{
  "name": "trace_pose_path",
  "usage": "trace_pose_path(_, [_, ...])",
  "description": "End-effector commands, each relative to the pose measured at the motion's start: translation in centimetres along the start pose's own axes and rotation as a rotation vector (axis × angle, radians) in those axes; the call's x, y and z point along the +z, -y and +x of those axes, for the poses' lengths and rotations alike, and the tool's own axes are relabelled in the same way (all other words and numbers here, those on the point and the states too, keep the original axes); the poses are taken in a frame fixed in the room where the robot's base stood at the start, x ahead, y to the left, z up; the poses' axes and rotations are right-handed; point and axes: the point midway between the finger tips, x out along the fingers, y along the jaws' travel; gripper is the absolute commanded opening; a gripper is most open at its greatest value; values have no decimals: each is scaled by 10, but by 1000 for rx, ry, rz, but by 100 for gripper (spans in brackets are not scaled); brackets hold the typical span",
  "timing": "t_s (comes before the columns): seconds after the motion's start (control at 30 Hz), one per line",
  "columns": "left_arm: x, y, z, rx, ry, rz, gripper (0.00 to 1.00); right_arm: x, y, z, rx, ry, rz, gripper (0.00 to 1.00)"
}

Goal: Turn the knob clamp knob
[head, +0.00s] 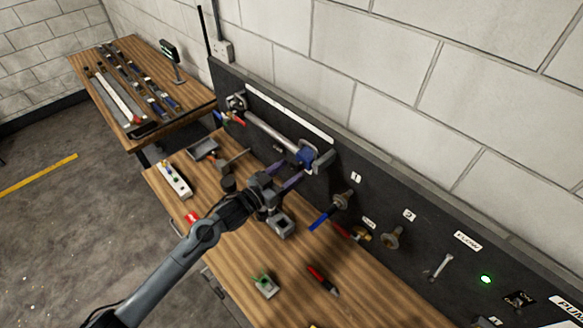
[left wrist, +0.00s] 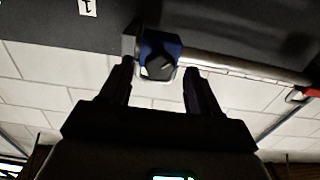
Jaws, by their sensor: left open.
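The knob clamp (head: 305,155) is a blue block at the right end of a grey pipe (head: 270,132) on the dark panel. In the left wrist view, its black knob (left wrist: 160,66) sits on the blue clamp body (left wrist: 172,44). My left gripper (head: 290,173) is open, with its two fingers reaching toward the clamp. In the left wrist view, the fingers of the left gripper (left wrist: 158,80) stand on either side of the knob, with visible gaps. I cannot tell how deep the fingertips reach. My right gripper is not in view.
Valves with a blue handle (head: 322,218) and a red handle (head: 343,231) stick out from the panel right of my gripper. Another table (head: 88,65) stands behind.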

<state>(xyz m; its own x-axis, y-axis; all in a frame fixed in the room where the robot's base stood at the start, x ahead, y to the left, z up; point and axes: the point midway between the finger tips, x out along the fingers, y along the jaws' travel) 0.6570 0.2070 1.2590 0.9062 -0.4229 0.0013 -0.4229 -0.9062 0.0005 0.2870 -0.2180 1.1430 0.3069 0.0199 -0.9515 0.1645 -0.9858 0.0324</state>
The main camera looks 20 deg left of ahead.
Motion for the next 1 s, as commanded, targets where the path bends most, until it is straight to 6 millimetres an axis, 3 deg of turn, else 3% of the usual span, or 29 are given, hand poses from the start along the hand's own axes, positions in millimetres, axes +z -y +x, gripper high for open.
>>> trace_pose_path(0.2, [0, 0, 17, 0, 1, 0, 62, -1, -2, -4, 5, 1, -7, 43])
trace_pose_path(0.57, [1, 0, 20, 0, 1, 1, 62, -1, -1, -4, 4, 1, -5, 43])
trace_pose_path(0.9, [1, 0, 20, 0, 1, 1, 10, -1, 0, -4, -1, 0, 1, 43])
trace_pose_path(1.0, [1, 0, 20, 0, 1, 2, 7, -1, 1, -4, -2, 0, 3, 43])
